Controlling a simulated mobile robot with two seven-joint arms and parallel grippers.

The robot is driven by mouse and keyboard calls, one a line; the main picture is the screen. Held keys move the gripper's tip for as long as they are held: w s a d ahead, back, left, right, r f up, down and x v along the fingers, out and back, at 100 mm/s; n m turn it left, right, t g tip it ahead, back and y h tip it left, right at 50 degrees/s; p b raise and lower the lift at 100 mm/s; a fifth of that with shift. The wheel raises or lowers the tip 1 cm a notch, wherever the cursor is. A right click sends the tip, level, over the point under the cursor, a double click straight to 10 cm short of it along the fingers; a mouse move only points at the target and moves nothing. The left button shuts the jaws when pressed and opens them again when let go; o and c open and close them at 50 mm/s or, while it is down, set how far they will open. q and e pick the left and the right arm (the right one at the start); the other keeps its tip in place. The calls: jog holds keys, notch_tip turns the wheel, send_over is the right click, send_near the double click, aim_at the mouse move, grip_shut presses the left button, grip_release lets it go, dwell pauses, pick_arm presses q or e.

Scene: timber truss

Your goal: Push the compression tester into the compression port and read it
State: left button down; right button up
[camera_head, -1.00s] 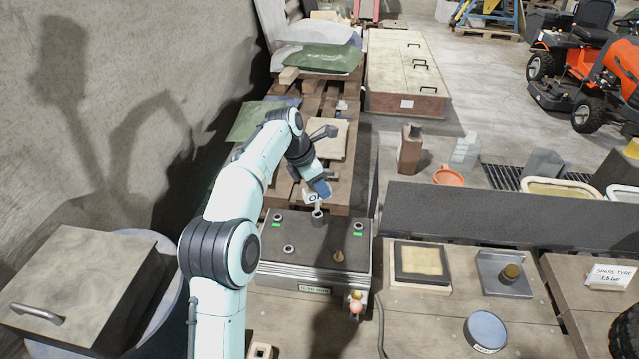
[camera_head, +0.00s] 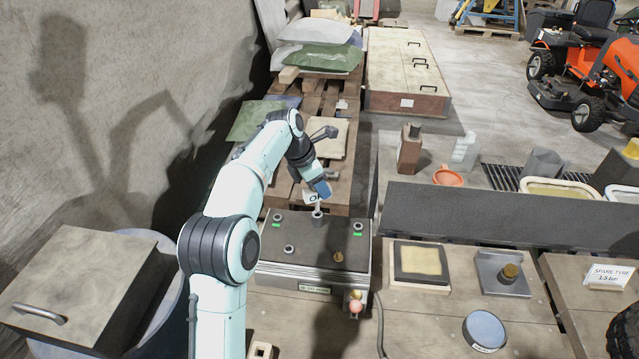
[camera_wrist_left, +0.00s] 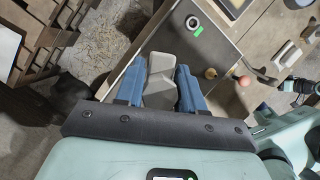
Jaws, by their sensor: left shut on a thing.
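My left gripper (camera_head: 318,187) is over the far middle of a dark engine-like block (camera_head: 300,240) with several ringed ports. In the left wrist view its blue fingers (camera_wrist_left: 160,85) are shut on a grey body, the compression tester (camera_wrist_left: 161,75). In the head view the tester (camera_head: 313,196) shows as a small white-faced piece under the fingers. Its lower end is at or just above the raised grey compression port (camera_head: 317,217); I cannot tell how far in it sits. The dial reading is too small to read. My right gripper is not in view.
A brass fitting (camera_head: 338,256) stands on the block, and a lever with a reddish knob (camera_head: 355,306) is at its front right. A dark upright board (camera_head: 490,212) runs to the right. A lidded box (camera_head: 75,285) stands at the left, near the wall.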

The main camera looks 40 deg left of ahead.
aim_at(320, 200)
pick_arm(q)
jog(key=shift+f, duration=0.1)
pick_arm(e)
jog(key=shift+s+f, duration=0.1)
pick_arm(q)
jog(key=shift+f+b, duration=0.9)
jog(key=shift+f, duration=1.65)
jog(key=c, duration=0.6)
grip_release()
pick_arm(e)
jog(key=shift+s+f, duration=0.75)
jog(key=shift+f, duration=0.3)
pick_arm(q)
jog(key=p+v, duration=0.2)
jog(key=v, duration=1.1)
jog(key=shift+r+p, duration=0.15)
jog(key=shift+p, duration=0.2)
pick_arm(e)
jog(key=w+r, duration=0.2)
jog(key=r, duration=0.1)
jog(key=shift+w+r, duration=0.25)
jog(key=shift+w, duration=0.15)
pick_arm(q)
jog(key=shift+s+a, duration=0.1)
